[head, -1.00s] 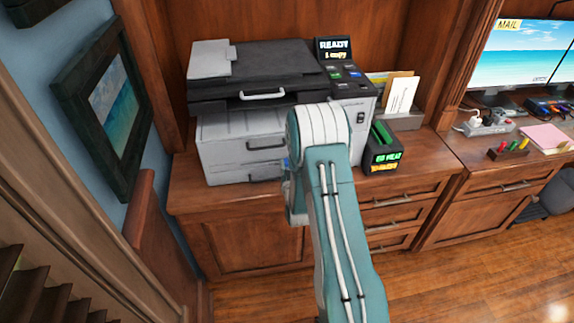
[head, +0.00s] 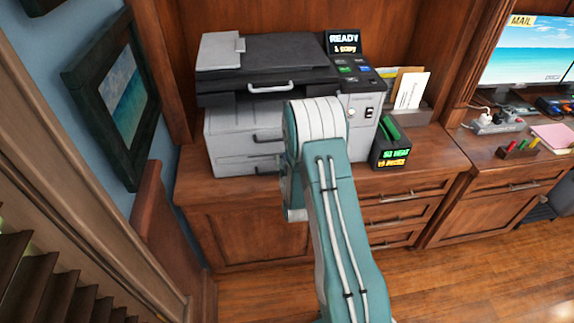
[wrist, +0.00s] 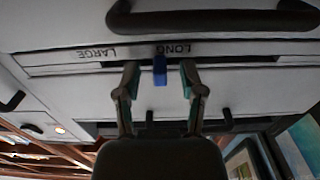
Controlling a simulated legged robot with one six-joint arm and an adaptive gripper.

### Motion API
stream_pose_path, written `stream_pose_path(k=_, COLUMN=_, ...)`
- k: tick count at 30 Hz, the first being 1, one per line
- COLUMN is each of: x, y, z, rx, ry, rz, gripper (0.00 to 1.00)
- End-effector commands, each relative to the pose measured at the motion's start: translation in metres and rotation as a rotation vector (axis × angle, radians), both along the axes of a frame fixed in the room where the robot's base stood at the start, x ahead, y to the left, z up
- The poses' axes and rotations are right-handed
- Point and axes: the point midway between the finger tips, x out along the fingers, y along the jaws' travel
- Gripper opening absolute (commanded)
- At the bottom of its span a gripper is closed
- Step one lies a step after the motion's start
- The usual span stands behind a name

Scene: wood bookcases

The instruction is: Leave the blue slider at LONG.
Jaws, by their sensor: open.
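The blue slider (wrist: 160,69) sits in a slot on the white front of the printer (head: 245,125). In the wrist view it is beside the label LONG (wrist: 173,49), lined up with the left part of that word. The label LARGE (wrist: 97,53) is farther left, and the lettering appears upside down. My gripper (wrist: 160,72) is open, with one finger on each side of the slider and a visible gap to both. In the head view my arm hides the gripper and the slider.
A dark handle (wrist: 212,18) juts out beyond the slot in the wrist view. The printer stands on a wooden cabinet (head: 250,232). A framed picture (head: 120,98) hangs at left.

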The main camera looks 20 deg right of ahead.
Motion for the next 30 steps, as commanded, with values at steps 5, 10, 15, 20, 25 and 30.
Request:
stream_pose_path(k=5, x=-0.024, y=0.007, z=-0.001, rx=0.001, ry=0.005, rz=0.001, gripper=0.51)
stream_pose_path(k=10, x=-0.059, y=0.018, z=-0.001, rx=0.001, ry=0.004, rz=0.001, gripper=0.51)
stream_pose_path(k=15, x=-0.090, y=0.027, z=-0.002, rx=0.001, ry=0.004, rz=0.001, gripper=0.51)
stream_pose_path(k=20, x=-0.108, y=0.032, z=-0.001, rx=0.001, ry=0.002, rz=0.000, gripper=0.51)
stream_pose_path(k=25, x=-0.113, y=0.033, z=-0.001, rx=-0.001, ry=0.001, rz=0.000, gripper=0.51)
stream_pose_path(k=30, x=-0.113, y=0.033, z=-0.001, rx=-0.001, ry=0.001, rz=0.000, gripper=0.51)
